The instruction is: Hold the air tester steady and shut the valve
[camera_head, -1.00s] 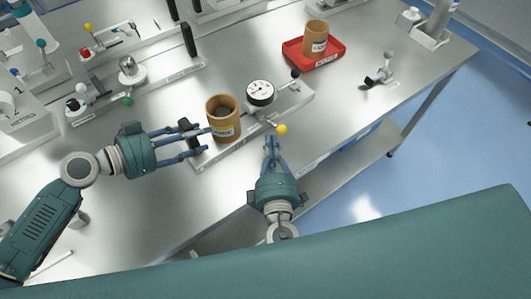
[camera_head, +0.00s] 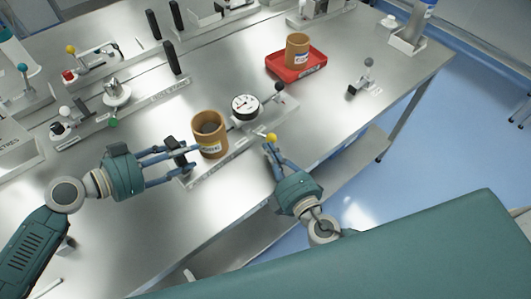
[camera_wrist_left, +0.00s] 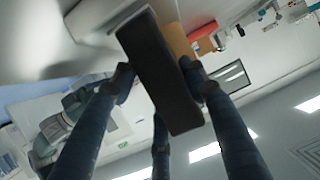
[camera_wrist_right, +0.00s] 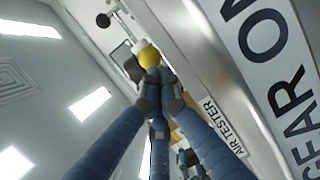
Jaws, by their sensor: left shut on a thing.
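The air tester (camera_head: 240,141) is a grey base on the bench with a white round gauge (camera_head: 245,106), a brown labelled cup (camera_head: 210,136) and a black upright handle at its left end. A yellow knob (camera_head: 271,137) sticks out on its near side; it also shows in the right wrist view (camera_wrist_right: 150,57). My left gripper (camera_head: 178,160) is shut on the black handle (camera_wrist_left: 160,75), fingers on both sides. My right gripper (camera_head: 269,148) has its fingertips together, right at the yellow knob; whether they touch it is unclear.
A red tray (camera_head: 296,66) holding another brown cup (camera_head: 298,50) stands behind the tester. A small black-knobbed fitting (camera_head: 362,80) is to the right. Other valve rigs (camera_head: 115,100) stand at the left. The bench's front edge runs close beside the tester.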

